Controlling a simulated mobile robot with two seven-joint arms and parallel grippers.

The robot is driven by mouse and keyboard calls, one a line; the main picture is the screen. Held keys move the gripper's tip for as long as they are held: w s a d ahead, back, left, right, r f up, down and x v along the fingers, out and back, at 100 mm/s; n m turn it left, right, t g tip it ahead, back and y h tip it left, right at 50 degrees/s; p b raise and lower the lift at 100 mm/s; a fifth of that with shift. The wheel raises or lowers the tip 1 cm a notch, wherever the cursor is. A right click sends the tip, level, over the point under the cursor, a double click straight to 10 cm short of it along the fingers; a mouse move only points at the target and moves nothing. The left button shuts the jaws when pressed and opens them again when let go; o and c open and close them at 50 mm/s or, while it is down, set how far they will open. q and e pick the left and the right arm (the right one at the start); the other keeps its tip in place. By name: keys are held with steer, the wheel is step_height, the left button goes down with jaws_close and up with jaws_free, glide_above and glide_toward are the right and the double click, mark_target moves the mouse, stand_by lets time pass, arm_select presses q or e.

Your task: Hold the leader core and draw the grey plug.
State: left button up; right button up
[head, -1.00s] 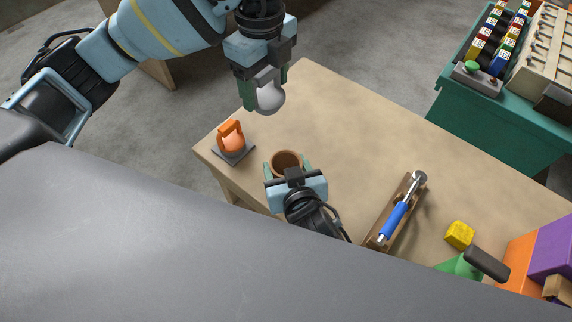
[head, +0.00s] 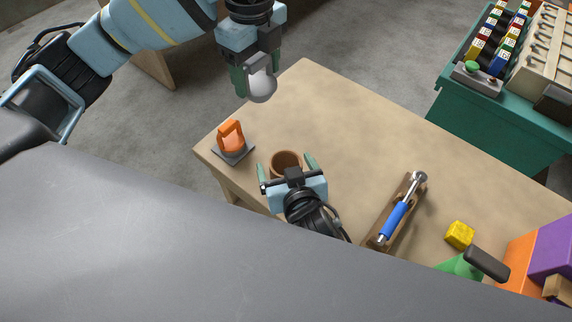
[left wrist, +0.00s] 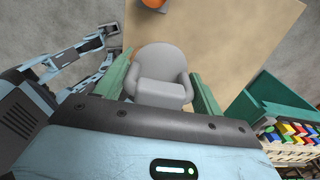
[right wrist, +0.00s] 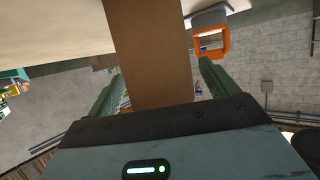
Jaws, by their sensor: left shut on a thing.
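The grey plug (head: 263,88) is a rounded light-grey piece. My left gripper (head: 257,80) is shut on it and holds it up in the air, clear of the core, beyond the table's far left edge in the head view. The left wrist view shows the plug (left wrist: 160,62) between the two green fingers. The leader core (head: 285,158) is a brown tube standing upright, its open top showing. My right gripper (head: 287,167) is open, its fingers on either side of the core. The right wrist view shows gaps between the fingers and the core (right wrist: 150,50).
An orange-handled piece on a grey base (head: 231,140) stands at the table's left corner. A blue-handled tool (head: 397,218) lies in a wooden holder to the right. A yellow block (head: 459,234) sits farther right. The table's (head: 340,120) far middle is clear.

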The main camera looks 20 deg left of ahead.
steer(key=v, duration=0.7)
steer(key=shift+s+d, duration=0.2)
steer(key=shift+s, duration=0.1)
stand_by(0.5)
